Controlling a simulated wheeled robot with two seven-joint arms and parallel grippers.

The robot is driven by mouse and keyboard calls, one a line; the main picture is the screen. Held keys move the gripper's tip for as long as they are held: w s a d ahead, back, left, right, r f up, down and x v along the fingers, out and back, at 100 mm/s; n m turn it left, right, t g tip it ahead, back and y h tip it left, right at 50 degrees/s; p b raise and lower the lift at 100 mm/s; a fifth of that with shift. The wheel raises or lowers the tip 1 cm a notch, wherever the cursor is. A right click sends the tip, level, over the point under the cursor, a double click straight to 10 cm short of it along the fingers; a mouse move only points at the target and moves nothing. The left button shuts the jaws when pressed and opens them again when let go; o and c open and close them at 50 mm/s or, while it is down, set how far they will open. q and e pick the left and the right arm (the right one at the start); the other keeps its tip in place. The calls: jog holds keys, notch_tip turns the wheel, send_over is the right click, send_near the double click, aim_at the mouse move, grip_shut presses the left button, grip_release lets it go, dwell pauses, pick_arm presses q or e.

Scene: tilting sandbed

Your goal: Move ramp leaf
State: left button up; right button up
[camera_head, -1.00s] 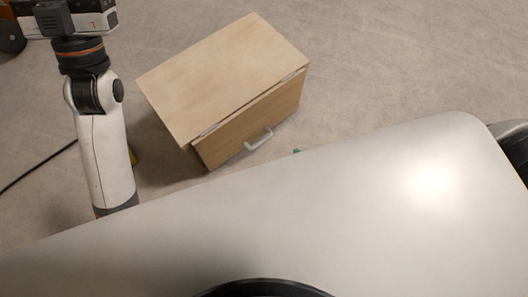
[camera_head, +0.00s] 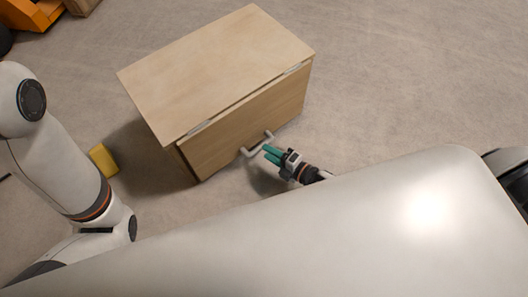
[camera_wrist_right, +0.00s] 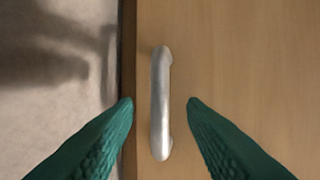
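A light wooden box (camera_head: 248,108) stands on the floor, with a flat board on top (camera_head: 215,68) as its leaf. A seam with a pale metal strip runs along the board's near edge. A silver bar handle (camera_head: 256,146) is on the box's near face; it also fills the middle of the right wrist view (camera_wrist_right: 160,105). My right gripper (camera_head: 270,153) is close to the handle. Its green fingers are open, one on each side of the bar (camera_wrist_right: 160,104), with visible gaps and no grip. My left arm shows at the left, but its gripper is out of view.
A yellow block (camera_head: 103,160) lies on the floor left of the box. An orange object (camera_head: 30,14) is at the top left. A large pale smooth surface (camera_head: 300,230) covers the lower picture. The floor right of the box is clear.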

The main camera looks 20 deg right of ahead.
jog(key=shift+b+x, duration=0.45)
jog(key=shift+x, duration=1.15)
jog(key=shift+c, duration=0.2)
grip_shut()
